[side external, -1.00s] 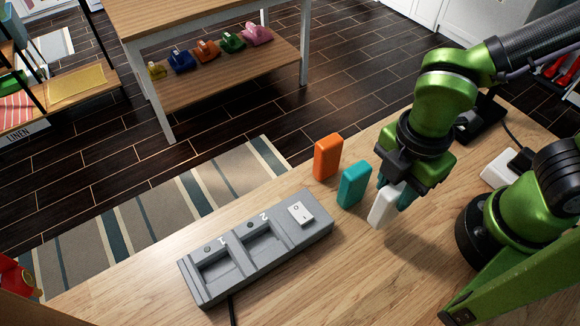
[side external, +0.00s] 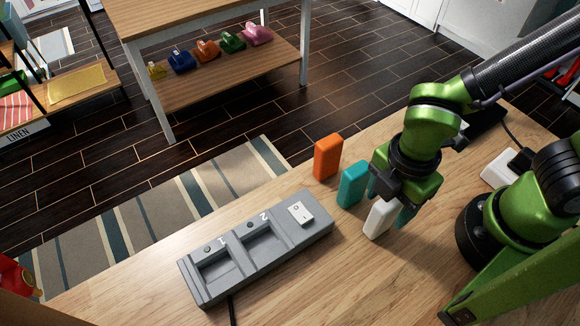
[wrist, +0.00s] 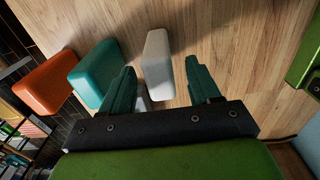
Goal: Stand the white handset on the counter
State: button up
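The white handset (side external: 378,220) stands upright on the wooden counter (side external: 330,270), to the right of the teal handset. It also shows in the wrist view (wrist: 158,62), between the two teal fingers. My gripper (side external: 388,204) is low around the white handset, pointing down. Its fingers are apart, and in the wrist view (wrist: 160,66) a gap shows on each side of the handset. Part of the handset's upper end is hidden by my gripper in the side view.
A teal handset (side external: 352,186) and an orange handset (side external: 327,158) stand in a row to the left. A grey charging dock (side external: 318,226) with two numbered bays and a white switch lies farther left. A white power strip (side external: 497,168) is at the right. The front counter is clear.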

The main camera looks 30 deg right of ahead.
jog(key=shift+r, duration=0.1)
notch_tip(320, 180, up, 12)
jog(key=w+d+r+m+t+y, duration=0.1)
jog(key=w+d+r+m+t, duration=0.1)
jog(key=d+m, duration=0.5)
jog(key=w+d+r+m+t+y, duration=0.1)
jog(key=w+d+r+m+t, duration=0.2)
jog(key=m, duration=1.2)
jog(key=w+d+t, duration=0.2)
jog(key=d, duration=0.2)
jog(key=shift+w+d, duration=0.3)
jog(key=shift+d, duration=0.1)
